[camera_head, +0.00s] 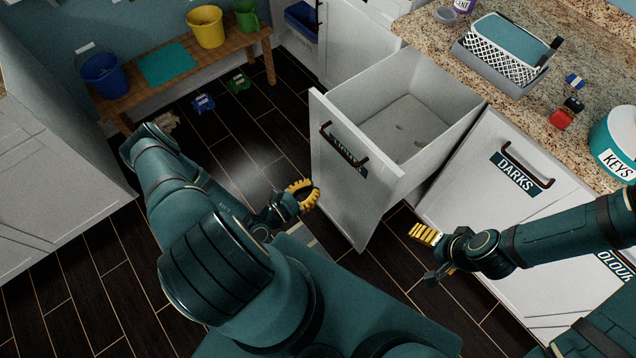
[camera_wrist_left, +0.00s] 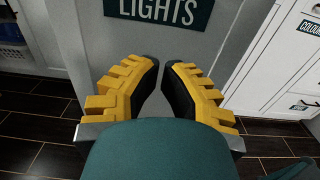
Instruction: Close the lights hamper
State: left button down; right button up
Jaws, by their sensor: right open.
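The lights hamper (camera_head: 330,190) is a white bin pulled out from under the counter, and its inside shows from above. A dark bar handle and a partly hidden dark label (camera_head: 347,158) are on its front. The label reads LIGHTS in the left wrist view (camera_wrist_left: 160,10). My left gripper (camera_head: 306,190) is just in front of the hamper's front panel, below the handle. Its yellow fingers (camera_wrist_left: 161,65) lean together with a narrow gap at the tips and nothing visible between them. Contact with the panel cannot be told. My right gripper (camera_head: 426,252) is open and empty, right of the hamper, near the darks front.
The darks hamper (camera_head: 490,190) is shut, right of the open one. A wooden bench (camera_head: 165,85) with buckets stands back left.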

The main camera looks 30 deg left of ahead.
aim_at(348, 164)
pick_arm(q)
jog(key=b+x, duration=0.1)
jog(key=x, duration=1.1)
pick_arm(e)
jog(key=shift+s+f, duration=0.2)
jog(key=shift+f, duration=0.45)
